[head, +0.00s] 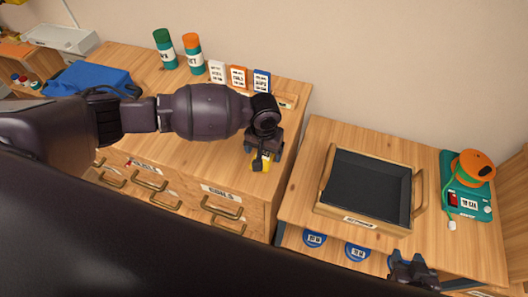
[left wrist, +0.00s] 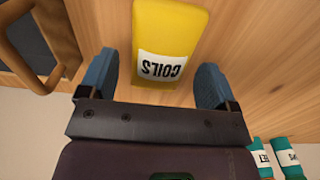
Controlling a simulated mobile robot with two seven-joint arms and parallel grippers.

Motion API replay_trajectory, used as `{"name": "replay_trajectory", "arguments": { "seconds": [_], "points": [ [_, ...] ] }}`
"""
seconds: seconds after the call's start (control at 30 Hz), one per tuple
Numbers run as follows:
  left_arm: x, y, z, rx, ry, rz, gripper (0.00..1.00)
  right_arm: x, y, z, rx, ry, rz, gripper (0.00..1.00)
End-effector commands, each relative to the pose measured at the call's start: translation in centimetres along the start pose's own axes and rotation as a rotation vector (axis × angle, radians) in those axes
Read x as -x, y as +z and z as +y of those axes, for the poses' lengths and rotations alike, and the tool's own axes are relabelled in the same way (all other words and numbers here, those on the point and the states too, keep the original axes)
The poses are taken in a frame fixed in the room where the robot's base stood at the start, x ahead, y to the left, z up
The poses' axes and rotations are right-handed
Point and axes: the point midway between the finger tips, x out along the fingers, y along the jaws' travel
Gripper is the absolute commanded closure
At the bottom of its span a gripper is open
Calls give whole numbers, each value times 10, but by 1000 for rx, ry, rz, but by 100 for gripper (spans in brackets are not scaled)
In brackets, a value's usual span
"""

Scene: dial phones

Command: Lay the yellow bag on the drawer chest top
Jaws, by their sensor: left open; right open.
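In the left wrist view the yellow bag (left wrist: 168,38), with a white COILS label, appears to lie on the wood. Its labelled end is between the two blue fingertips of my left gripper (left wrist: 154,82), with a gap on each side; the fingers are open. My right gripper (head: 412,272) is at the lower right, by the front of the right-hand table, apart from the bag.
Green and orange canisters (head: 193,54) and small labelled cards (head: 238,77) stand along the back of the chest. A blue bag (head: 88,79) lies at its left.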

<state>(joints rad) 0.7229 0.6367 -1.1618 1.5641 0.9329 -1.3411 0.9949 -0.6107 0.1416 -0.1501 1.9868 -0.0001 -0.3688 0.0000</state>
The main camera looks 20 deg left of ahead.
Motion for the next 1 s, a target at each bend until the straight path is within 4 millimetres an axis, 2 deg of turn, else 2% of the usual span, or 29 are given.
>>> {"name": "replay_trajectory", "arguments": {
  "seconds": [0.3, 0.5, 0.7, 1.0],
  "points": [
    [63, 0, 0, -1, 1, 3, 17, 1, -13, 0, 2, -2, 15, 57],
    [92, 0, 0, 0, 0, 2, 17, 0, -21, 0, 3, -3, 27, 57],
    [105, 0, 0, 0, -1, 0, 17, 1, -22, 0, 3, -3, 29, 57],
    [106, 0, 0, 0, 0, 0, 17, 4, -15, 1, 2, -1, 15, 57]
  ]
}}
